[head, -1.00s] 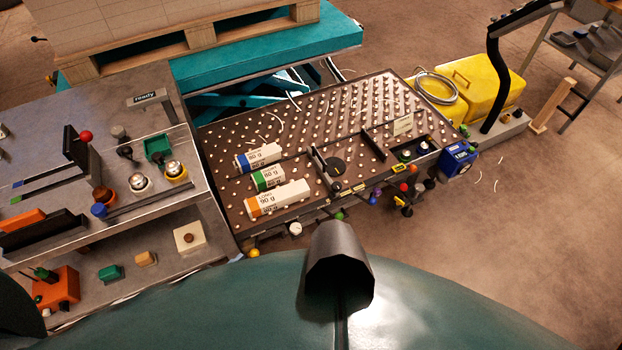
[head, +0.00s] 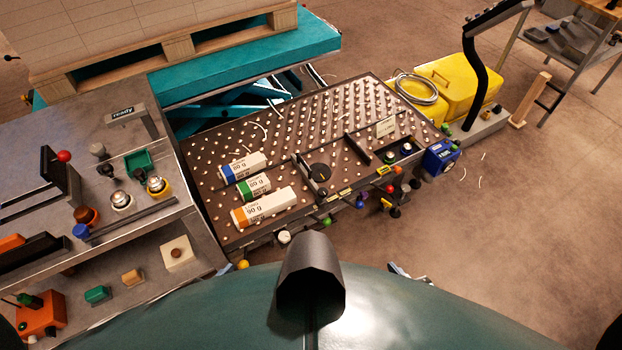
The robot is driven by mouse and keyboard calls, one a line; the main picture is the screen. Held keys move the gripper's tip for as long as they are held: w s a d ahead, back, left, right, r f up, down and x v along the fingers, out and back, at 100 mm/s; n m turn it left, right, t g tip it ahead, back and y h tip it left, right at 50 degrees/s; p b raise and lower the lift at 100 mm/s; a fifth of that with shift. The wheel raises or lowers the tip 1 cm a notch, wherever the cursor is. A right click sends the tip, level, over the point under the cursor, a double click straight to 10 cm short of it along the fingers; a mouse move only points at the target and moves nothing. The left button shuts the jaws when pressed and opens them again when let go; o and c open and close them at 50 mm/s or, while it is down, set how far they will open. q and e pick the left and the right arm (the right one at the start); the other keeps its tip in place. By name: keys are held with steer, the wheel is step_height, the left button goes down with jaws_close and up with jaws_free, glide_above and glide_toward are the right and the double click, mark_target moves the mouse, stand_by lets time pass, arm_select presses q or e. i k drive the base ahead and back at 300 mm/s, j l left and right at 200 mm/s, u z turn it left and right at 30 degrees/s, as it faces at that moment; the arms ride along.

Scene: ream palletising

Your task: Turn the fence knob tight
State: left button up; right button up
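A ball-studded table (head: 215,205) stands ahead of me. Two low dark upright plates stand on it, a left one (head: 304,168) and a right one (head: 357,148); they look like fence pieces. Small coloured knobs line its front edge: a green knob (head: 327,221), a purple knob (head: 361,194), a red knob (head: 389,188) and a black knob (head: 394,211). I cannot tell which is the fence knob or how tight it is. Neither of my grippers can be made out.
Three paper reams, with blue (head: 243,167), green (head: 254,187) and orange (head: 264,207) labels, lie on the table's left part. A grey workbench (head: 75,121) stands left, a blue box (head: 441,157) at the table's right corner, yellow cases (head: 470,85) behind.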

mark_target(323, 192)
steer(key=l+u, duration=0.15)
steer(key=u, duration=0.15)
steer(key=l+u, duration=0.7)
steer(key=l, duration=0.85)
steer(key=k+l+u, duration=0.1)
steer(key=l, duration=0.25)
steer(key=k+l, duration=0.1)
steer(key=l, duration=1.3)
steer(key=i+l, duration=0.2)
steer(key=i, duration=0.2)
steer(key=i+l, duration=0.15)
steer(key=i, duration=0.2)
